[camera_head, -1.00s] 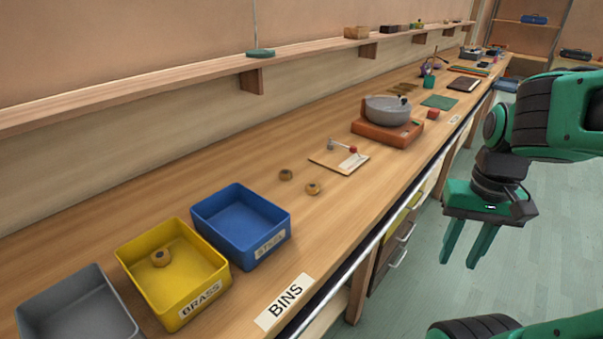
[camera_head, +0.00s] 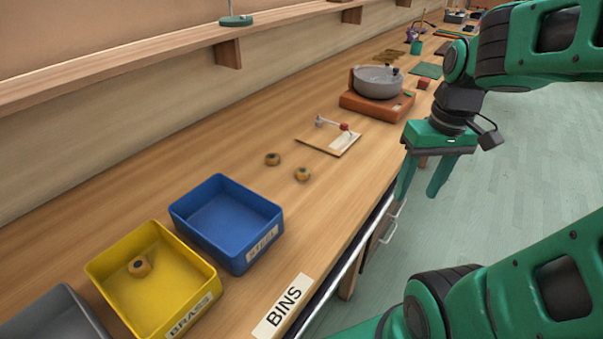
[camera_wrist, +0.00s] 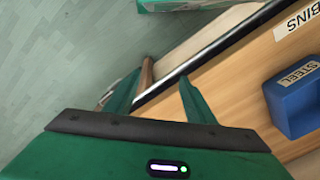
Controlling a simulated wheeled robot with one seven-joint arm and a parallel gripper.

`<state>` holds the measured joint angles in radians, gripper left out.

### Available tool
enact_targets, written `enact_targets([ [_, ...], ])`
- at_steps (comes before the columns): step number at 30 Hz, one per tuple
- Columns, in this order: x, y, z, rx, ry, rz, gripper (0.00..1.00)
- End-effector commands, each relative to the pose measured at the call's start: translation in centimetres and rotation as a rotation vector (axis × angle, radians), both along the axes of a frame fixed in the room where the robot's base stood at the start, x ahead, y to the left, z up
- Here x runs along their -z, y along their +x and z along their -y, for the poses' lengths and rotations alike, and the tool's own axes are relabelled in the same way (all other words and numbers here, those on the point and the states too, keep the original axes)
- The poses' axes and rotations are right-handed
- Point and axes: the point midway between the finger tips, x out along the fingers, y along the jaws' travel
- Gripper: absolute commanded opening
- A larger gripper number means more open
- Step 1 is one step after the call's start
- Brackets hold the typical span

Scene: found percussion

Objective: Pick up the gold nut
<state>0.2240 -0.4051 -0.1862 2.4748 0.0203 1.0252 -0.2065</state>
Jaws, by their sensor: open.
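Two gold-brown nuts lie on the wooden bench in the head view: one nut (camera_head: 272,159) further back and another nut (camera_head: 303,174) nearer the front edge. A third gold nut (camera_head: 139,267) sits inside the yellow bin (camera_head: 100,270) labelled BRASS. My gripper (camera_head: 424,192) is open and empty, fingers pointing down, off the bench's front edge to the right of the loose nuts. In the wrist view my open gripper (camera_wrist: 155,95) shows over the bench's front edge and floor, with no nut in view.
A blue bin (camera_head: 225,225) labelled STEEL stands left of the loose nuts; a grey bin (camera_head: 50,318) is at lower left. A small board with a mallet (camera_head: 330,140) and a grey bowl on an orange base (camera_head: 377,104) stand further along. A shelf (camera_head: 150,50) runs along the wall.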

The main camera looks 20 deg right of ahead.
Motion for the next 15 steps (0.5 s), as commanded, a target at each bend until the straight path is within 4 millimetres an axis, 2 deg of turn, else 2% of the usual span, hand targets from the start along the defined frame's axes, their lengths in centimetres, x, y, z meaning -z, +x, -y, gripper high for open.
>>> enact_targets([
  [1, -0.4, 2.6, -0.6, -0.128, 0.011, 0.018, 0.50],
  [3, -1.0, 6.4, -1.8, -0.339, 0.030, 0.061, 0.50],
  [6, -1.6, 11.4, -4.0, -0.633, 0.059, 0.127, 0.50],
  [9, -2.0, 15.5, -6.2, -0.897, 0.085, 0.200, 0.50],
  [12, -2.2, 18.5, -8.3, -1.109, 0.109, 0.268, 0.50],
  [15, -2.4, 20.4, -9.7, -1.254, 0.124, 0.319, 0.50],
])
